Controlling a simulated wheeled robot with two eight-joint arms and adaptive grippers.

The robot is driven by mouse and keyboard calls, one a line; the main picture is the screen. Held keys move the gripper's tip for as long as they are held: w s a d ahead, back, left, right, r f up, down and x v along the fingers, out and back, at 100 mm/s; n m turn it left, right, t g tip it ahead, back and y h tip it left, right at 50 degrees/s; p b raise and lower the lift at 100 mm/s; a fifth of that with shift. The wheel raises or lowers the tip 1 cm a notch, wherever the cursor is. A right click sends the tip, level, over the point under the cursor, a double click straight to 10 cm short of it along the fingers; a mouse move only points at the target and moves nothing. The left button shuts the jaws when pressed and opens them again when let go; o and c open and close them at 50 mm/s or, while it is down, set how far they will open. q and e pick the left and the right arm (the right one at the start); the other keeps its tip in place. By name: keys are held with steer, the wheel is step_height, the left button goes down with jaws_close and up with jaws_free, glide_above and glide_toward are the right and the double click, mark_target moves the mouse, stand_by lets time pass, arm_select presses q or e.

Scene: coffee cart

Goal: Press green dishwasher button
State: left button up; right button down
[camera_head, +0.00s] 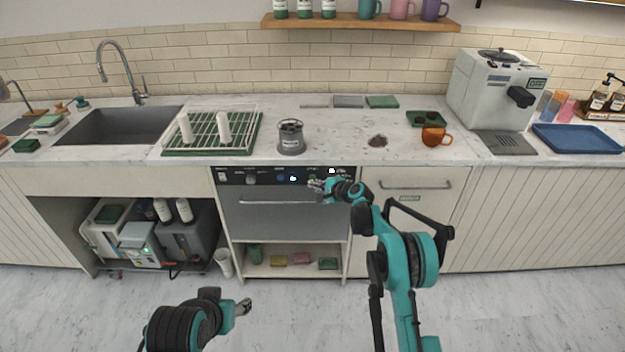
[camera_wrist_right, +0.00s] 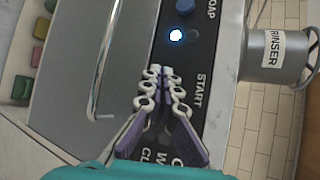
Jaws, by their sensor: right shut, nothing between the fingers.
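The dishwasher (camera_head: 285,222) is under the counter, with a dark control panel (camera_head: 232,177) along its top and a bar handle below. My right gripper (camera_head: 316,186) is at the right part of this panel. In the wrist view my right gripper (camera_wrist_right: 162,72) is shut and empty, its fingertips over the panel beside the START label (camera_wrist_right: 198,92). I cannot tell whether they touch. A green spot (camera_head: 312,177) shows just by the fingertips; in the wrist view no green button shows, and the fingers cover part of the panel. My left gripper (camera_head: 243,307) is low over the floor, far from the panel.
In the wrist view a blue button (camera_wrist_right: 186,6) and a lit white light (camera_wrist_right: 176,35) lie beyond the fingertips. A grey rinser (camera_head: 291,138) stands on the counter above the panel. An orange cup (camera_head: 436,136) and a drying rack (camera_head: 205,150) are also on the counter.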

steer(key=shift+w, duration=0.15)
stand_by(0.7)
steer(key=shift+w, duration=0.3)
steer(key=shift+w+b, duration=0.35)
steer(key=shift+w, duration=0.1)
stand_by(0.6)
steer(key=shift+s, duration=0.9)
steer(key=s, duration=0.5)
steer(key=shift+b, duration=0.3)
stand_by(0.7)
